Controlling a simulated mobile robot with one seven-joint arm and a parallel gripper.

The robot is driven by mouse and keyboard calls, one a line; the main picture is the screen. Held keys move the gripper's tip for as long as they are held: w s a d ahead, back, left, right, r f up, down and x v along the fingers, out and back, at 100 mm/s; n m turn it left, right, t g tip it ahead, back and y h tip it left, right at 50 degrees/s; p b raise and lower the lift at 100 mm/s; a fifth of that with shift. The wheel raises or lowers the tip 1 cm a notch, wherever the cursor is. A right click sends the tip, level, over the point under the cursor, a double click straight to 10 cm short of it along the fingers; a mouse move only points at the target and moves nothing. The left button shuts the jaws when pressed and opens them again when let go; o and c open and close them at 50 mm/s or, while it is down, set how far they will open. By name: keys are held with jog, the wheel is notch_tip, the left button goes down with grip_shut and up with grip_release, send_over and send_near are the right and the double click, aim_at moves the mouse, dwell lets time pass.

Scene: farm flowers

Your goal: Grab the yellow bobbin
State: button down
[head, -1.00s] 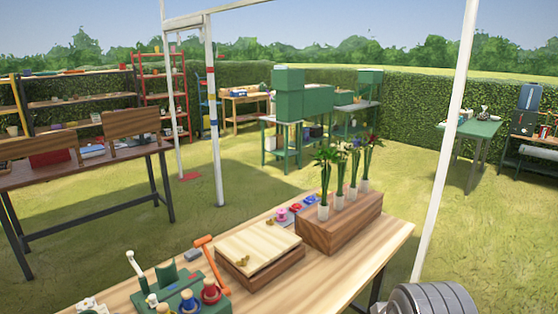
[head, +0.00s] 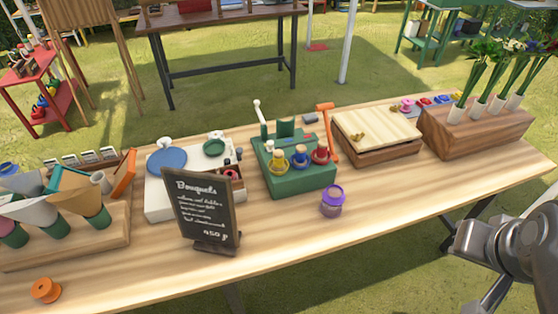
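The yellow bobbin (head: 278,161) sits in the front row of a green holder (head: 290,182) on the wooden table, in the head view. It is the leftmost of three there, beside a blue bobbin (head: 301,157) and a red bobbin (head: 320,153). My arm shows at the right edge, apart from the holder and off the table's front side. I cannot make out my gripper's fingers in this view.
A chalkboard sign (head: 203,212) stands left of the holder, and a purple jar (head: 332,201) in front of it. An orange hammer (head: 328,131) and a wooden box (head: 376,134) are to its right. An orange spool (head: 46,290) lies front left. The table's front right is clear.

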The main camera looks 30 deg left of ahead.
jog(key=c, duration=2.2)
grip_release()
jog(key=c, duration=1.1)
grip_release()
jog(key=shift+w, duration=0.1)
